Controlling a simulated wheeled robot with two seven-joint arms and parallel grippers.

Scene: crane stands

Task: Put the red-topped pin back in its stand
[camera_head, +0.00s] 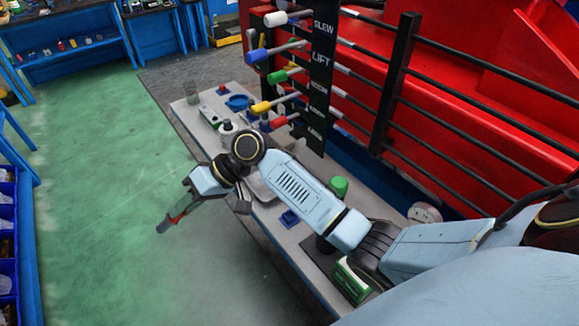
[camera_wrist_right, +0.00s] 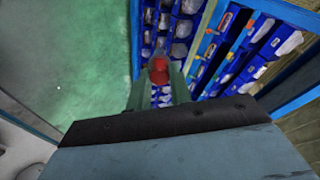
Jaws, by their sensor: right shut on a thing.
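My right gripper (camera_head: 173,218) hangs out past the left edge of the grey bench, over the green floor. It is shut on the red-topped pin, whose red part shows small in the head view (camera_head: 178,216). In the right wrist view, the pin's red top (camera_wrist_right: 158,70) is between the two fingers of the gripper (camera_wrist_right: 158,80); the rest of the pin is hidden. A small blue block (camera_head: 290,218) sits on the bench beside my right forearm. I cannot tell for certain whether it is the pin's stand. My left gripper is not in view.
The grey bench (camera_head: 268,222) also holds a green cylinder (camera_head: 339,186), a blue ring-shaped dish (camera_head: 238,102) and a small red-topped item (camera_head: 221,89). A black lever panel (camera_head: 321,75) with coloured handles rises behind. Blue bins (camera_head: 7,245) stand at far left. The floor between is clear.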

